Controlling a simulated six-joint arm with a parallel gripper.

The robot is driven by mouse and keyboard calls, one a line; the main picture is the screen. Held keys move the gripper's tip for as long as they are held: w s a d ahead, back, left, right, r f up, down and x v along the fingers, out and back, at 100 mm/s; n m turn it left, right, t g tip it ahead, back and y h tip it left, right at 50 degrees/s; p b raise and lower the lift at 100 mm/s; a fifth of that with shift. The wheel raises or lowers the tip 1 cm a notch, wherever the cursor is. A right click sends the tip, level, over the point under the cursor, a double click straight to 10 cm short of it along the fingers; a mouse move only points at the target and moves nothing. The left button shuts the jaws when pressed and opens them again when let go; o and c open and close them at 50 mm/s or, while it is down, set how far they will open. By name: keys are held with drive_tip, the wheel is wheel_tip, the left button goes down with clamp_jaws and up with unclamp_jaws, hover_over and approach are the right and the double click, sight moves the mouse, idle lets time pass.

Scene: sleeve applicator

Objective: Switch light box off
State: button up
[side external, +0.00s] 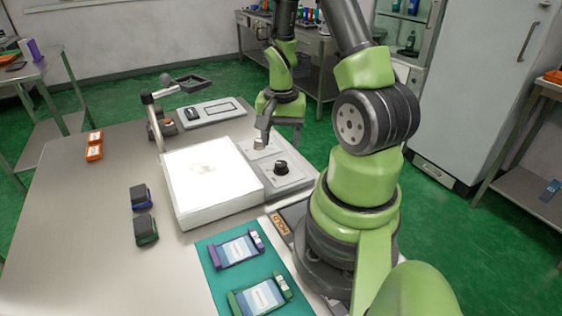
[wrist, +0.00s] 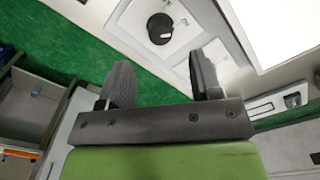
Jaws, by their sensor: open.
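The light box (side external: 210,182) is a white slab on the table, and its top glows bright white. Part of it shows at the right of the wrist view (wrist: 285,28). A pale control panel (side external: 278,184) adjoins its right side, with a round black knob (side external: 281,167). The knob stands clear in the wrist view (wrist: 160,28), beyond my fingertips. My gripper (side external: 281,131) is open and empty, above the panel's far end. Both dark fingers show in the wrist view (wrist: 160,75), apart from the knob. The near finger partly hides the panel's far end.
A grey tray (side external: 211,122) lies behind the light box, beside a jointed stand (side external: 153,120). A teal mat (side external: 212,270) with two framed cards is in front. The left table area is mostly clear.

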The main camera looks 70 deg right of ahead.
sight(281, 163)
wheel_tip(281, 163, down, 7)
drive_tip(key=shift+r, duration=0.1)
idle(0.3)
drive_tip(key=c, duration=0.9)
